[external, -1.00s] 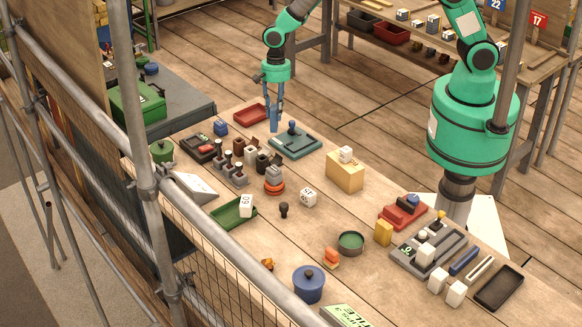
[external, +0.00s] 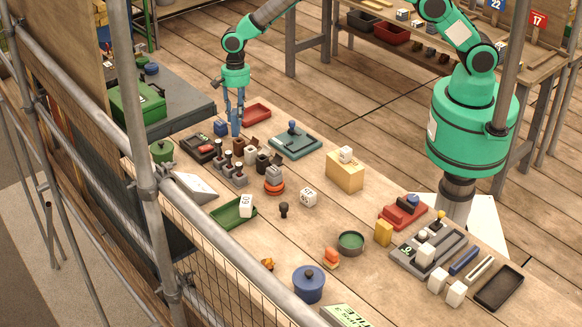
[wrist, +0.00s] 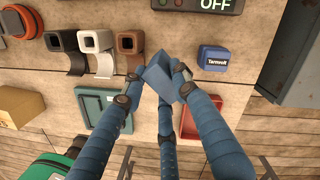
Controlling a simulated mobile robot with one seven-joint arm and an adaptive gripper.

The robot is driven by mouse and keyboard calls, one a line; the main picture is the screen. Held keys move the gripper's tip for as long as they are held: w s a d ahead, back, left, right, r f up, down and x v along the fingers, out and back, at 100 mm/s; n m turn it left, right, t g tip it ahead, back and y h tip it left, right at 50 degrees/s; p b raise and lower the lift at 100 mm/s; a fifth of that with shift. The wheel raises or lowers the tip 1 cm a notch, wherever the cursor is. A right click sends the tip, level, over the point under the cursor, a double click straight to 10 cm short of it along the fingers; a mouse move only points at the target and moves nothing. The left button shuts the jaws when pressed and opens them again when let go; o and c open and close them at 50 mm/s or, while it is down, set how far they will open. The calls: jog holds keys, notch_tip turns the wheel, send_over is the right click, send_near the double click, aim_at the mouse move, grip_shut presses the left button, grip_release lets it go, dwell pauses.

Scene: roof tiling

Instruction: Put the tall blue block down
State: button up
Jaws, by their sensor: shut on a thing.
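My gripper (external: 237,106) is over the far end of the workbench, between the red tray and the dark switch panel. It is shut on the tall blue block (external: 236,125), which hangs upright below the fingers.
A small blue labelled block (wrist: 213,59) stands close by. The red tray (external: 256,113), a teal tray with a knob (external: 295,142), several pipe-like brackets (wrist: 97,45) and the OFF panel (wrist: 205,5) surround the spot. Bare wood (wrist: 240,85) shows near the blue labelled block.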

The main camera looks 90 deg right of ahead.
aim_at(233, 123)
jog(key=shift+w+a, duration=0.1)
jog(key=shift+w, duration=0.7)
jog(key=shift+f, duration=0.1)
jog(key=shift+f+b, duration=0.3)
jog(key=shift+f, duration=1.4)
jog(key=shift+f, duration=0.15)
jog(key=o, duration=1.1)
jog(key=r, duration=0.4)
jog(key=d+r+p, duration=0.1)
jog(key=r, duration=0.7)
jog(key=shift+d+r, duration=0.1)
jog(key=shift+d, duration=0.1)
